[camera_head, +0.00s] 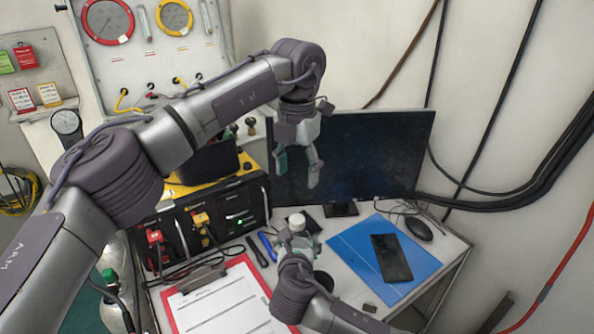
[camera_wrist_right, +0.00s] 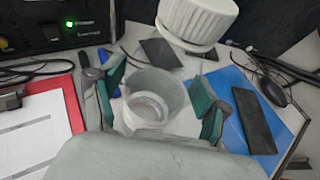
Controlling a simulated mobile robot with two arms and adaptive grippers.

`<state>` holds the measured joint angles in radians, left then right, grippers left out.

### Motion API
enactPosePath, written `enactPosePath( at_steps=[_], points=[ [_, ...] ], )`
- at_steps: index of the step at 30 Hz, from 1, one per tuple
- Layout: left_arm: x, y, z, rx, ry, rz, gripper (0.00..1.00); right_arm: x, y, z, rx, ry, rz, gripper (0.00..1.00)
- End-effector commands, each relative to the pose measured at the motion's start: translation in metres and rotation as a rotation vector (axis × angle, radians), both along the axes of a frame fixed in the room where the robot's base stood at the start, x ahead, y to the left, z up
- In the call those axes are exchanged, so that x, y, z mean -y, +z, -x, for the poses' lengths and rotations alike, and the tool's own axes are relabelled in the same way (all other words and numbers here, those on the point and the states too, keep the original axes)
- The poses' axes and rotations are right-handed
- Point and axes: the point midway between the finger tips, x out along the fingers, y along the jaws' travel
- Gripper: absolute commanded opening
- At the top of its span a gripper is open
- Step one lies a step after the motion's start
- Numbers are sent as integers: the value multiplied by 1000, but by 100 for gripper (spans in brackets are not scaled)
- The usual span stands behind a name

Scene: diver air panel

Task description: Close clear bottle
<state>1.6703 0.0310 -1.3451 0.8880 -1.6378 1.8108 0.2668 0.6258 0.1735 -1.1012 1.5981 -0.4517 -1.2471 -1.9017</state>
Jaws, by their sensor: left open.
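The clear bottle (camera_head: 301,243) is an open, see-through container, upright, also seen from above in the right wrist view (camera_wrist_right: 152,98). My right gripper (camera_wrist_right: 158,95) has its green pads on either side of the bottle, seemingly touching it. The white ribbed cap (camera_head: 298,217) is off the bottle mouth and appears just beyond it. The cap looms large at the top of the right wrist view (camera_wrist_right: 197,22), and I cannot tell what supports it. My left gripper (camera_head: 298,170) is open and empty, above the cap and in front of the monitor.
A monitor (camera_head: 350,155) stands behind the bottle. A blue folder (camera_head: 350,247) with a dark phone (camera_head: 391,257) lies to the right, a mouse (camera_head: 418,228) beyond. A red clipboard (camera_head: 255,272) lies left, below the black control box (camera_head: 235,212). Wall cables hang at right.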

Motion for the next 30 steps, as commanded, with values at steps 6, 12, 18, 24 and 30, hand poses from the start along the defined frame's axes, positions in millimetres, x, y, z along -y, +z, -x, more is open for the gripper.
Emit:
enactPosePath(
  at_steps=[6,12,18,24,30],
  points=[
    [0,0,0,0,0,0,65,0,0,0,0,0,0,94],
    [0,0,0,0,0,0,65,0,1,1,0,0,0,94],
    [0,0,0,0,0,0,65,-1,9,22,1,2,-1,94],
    [0,0,0,0,0,0,65,-3,25,62,0,3,-3,94],
    [0,0,0,0,0,0,65,-4,39,95,0,1,-2,94]
  ],
)
